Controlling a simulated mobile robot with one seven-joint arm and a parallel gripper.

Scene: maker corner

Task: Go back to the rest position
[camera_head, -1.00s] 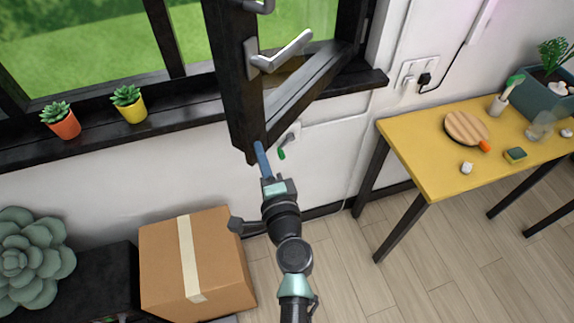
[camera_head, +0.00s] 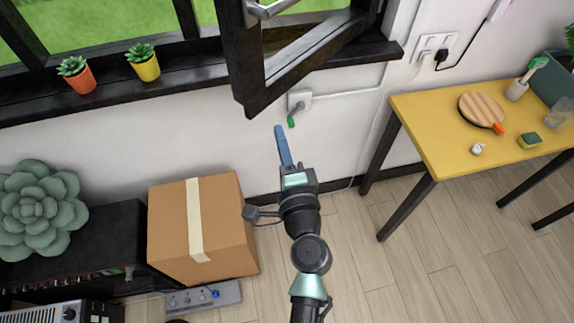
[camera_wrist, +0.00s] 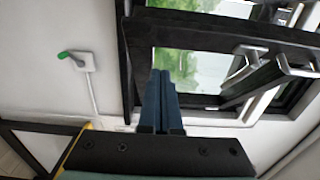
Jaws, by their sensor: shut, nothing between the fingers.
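My gripper (camera_head: 281,146) is in the middle of the head view, in front of the white wall and below the open window sash (camera_head: 245,75). Its blue fingers are closed together with nothing between them. In the wrist view the shut fingers (camera_wrist: 160,98) point toward the dark window frame (camera_wrist: 127,75). The window stands open, with its metal handle (camera_head: 275,8) at the top of the head view; a handle (camera_wrist: 250,49) also shows in the wrist view. My gripper looks apart from the sash.
A cardboard box (camera_head: 225,225) stands left of my arm. A yellow table (camera_head: 440,125) with a round wooden board (camera_head: 480,109) is at right. A green-tipped wall fitting (camera_head: 297,108) is behind my gripper. Potted plants (camera_head: 146,66) line the sill.

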